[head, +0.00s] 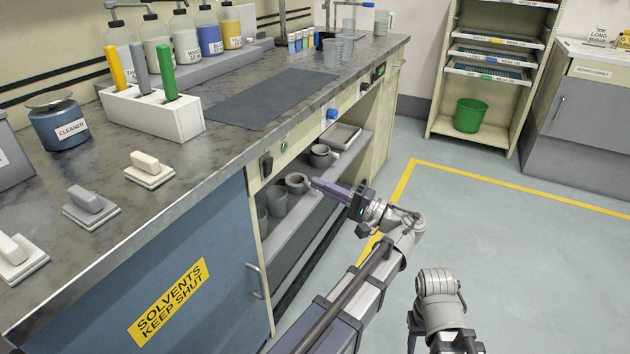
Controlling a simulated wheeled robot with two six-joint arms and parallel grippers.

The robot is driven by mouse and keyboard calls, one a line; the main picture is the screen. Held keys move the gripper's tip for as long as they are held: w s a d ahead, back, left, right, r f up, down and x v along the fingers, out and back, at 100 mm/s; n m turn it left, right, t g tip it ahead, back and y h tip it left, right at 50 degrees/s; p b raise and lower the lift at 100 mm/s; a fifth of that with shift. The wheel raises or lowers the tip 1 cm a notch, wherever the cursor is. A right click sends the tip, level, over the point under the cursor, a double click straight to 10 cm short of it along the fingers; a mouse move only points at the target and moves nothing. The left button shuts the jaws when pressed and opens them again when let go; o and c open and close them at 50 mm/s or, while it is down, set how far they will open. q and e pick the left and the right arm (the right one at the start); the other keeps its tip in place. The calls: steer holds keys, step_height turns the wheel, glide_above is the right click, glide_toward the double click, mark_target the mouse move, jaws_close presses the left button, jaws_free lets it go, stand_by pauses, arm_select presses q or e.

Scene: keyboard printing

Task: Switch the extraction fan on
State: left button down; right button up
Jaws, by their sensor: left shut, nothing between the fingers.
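The bench's front panel carries a dark rocker switch (266,165) at its near end, with a small green round part (284,146) beside it. Farther along are a blue knob (333,113), a small dark switch (364,86) and a dark unit with a green mark (379,72). Their labels are too small to read, so I cannot tell which one is for the fan. My left gripper (314,183) is shut and empty. It points left toward the bench front, to the right of the rocker switch and apparently apart from it. My right gripper is out of view.
The shelf under the bench holds mugs (297,183) and beakers (277,200). A blue cupboard door (160,270) reads "SOLVENTS KEEP SHUT". Stamps, a white holder (150,112) and bottles stand on the bench top. The floor at right is open, with a yellow line (500,180).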

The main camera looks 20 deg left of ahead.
mark_target(271, 162)
arm_select(q)
steer(key=a, duration=0.3)
steer(key=a+r+p, duration=0.1)
steer(key=a, duration=0.3)
steer(key=w+a+r, duration=0.1)
steer(key=a, duration=0.3)
steer(key=shift+a+p, duration=0.2)
steer(key=shift+p, duration=0.2)
steer(key=p, duration=0.1)
steer(key=r+p, duration=0.1)
steer(key=shift+a+h+p, duration=0.25)
steer(key=shift+h+p, duration=0.05)
steer(key=shift+h, duration=0.1)
steer(key=shift+f+b, duration=0.4)
steer(key=shift+b, duration=0.15)
steer(key=shift+d, duration=0.1)
